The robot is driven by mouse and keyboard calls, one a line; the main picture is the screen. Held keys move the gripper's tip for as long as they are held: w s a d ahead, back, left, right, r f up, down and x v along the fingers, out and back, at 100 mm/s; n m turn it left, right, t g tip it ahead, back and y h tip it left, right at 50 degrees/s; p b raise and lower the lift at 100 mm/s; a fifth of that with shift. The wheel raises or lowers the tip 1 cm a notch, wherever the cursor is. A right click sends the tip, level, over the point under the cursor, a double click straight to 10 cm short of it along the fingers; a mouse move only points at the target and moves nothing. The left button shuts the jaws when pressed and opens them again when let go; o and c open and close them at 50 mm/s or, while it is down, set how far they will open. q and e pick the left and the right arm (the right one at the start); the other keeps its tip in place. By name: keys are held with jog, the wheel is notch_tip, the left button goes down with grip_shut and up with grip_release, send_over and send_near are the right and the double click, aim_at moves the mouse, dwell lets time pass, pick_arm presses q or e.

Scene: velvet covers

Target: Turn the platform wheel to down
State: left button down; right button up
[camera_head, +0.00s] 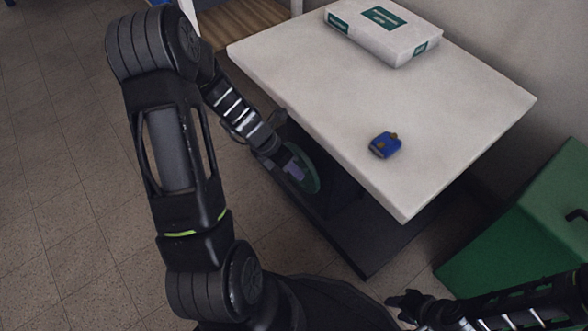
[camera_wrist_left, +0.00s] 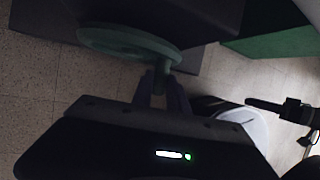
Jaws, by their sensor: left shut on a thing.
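The platform is a white-topped table (camera_head: 380,100) with a dark base. Its dark green wheel (camera_head: 311,176) is on the side facing me, under the top's edge. The wheel also shows as a flat green disc (camera_wrist_left: 120,41) in the left wrist view, with a short handle (camera_wrist_left: 161,76) standing out from it. My left gripper (camera_head: 283,160) is at the wheel and shut on this handle; its fingers (camera_wrist_left: 161,92) hide part of it. My right gripper (camera_head: 405,300) is low at the bottom right, apart from the platform. Its jaw opening is unclear.
A white box with green labels (camera_head: 385,32) lies at the back of the top. A small blue object (camera_head: 384,145) sits near the front right edge. A green bin-like box (camera_head: 530,220) stands at the right. Tiled floor (camera_head: 70,200) is clear at the left.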

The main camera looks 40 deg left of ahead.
pick_arm(q)
jog(key=shift+s+d, duration=0.1)
jog(key=shift+d, duration=0.3)
